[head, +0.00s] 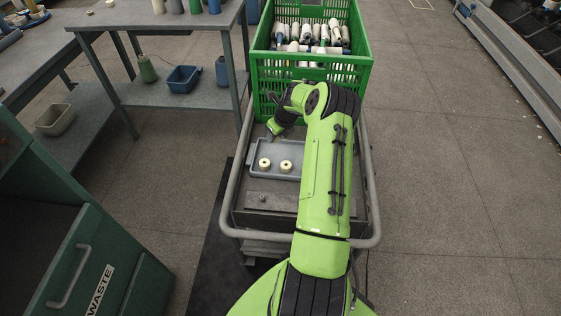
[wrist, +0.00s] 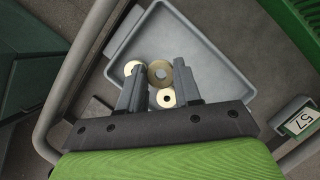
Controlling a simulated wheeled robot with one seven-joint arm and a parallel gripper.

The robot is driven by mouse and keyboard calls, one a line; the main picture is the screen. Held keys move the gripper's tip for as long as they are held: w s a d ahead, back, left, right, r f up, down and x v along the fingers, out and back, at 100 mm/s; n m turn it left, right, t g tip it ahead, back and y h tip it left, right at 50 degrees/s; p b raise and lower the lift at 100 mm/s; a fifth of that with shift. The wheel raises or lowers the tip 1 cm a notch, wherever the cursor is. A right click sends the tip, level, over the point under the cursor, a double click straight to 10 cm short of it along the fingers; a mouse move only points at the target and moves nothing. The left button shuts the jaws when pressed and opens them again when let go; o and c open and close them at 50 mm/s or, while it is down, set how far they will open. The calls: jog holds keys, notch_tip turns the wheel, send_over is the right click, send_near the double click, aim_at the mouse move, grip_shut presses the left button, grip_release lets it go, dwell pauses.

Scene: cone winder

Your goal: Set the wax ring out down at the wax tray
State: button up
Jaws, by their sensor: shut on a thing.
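My gripper (wrist: 160,70) is shut on a wax ring (wrist: 158,76), a tan ring with a dark hole that sits between the fingers in the wrist view. It is over the grey wax tray (wrist: 205,48); I cannot tell how far the held ring is above the tray floor. Two paler wax rings lie in the tray, one by the left finger (wrist: 130,67) and one nearer the palm (wrist: 166,98). In the head view the tray (head: 296,150) shows two cream rings (head: 264,164) (head: 286,167). There my arm hides the tray's right part, and the held ring does not show.
The tray lies on a cart with a grey tube rail (head: 228,205). A green crate (head: 312,72) full of cones stands behind it. A metal table (head: 160,18) is at the upper left, and a green waste bin (head: 90,250) at the lower left. The floor on the right is clear.

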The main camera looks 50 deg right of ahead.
aim_at(276, 155)
jog(key=shift+d+f+m, duration=0.55)
jog(key=shift+d+m, duration=0.05)
jog(key=shift+d, duration=0.05)
notch_tip(276, 155, down, 9)
jog(key=b, duration=0.3)
jog(key=shift+s+b, duration=0.1)
jog(key=shift+b, duration=0.25)
jog(key=o, duration=1.1)
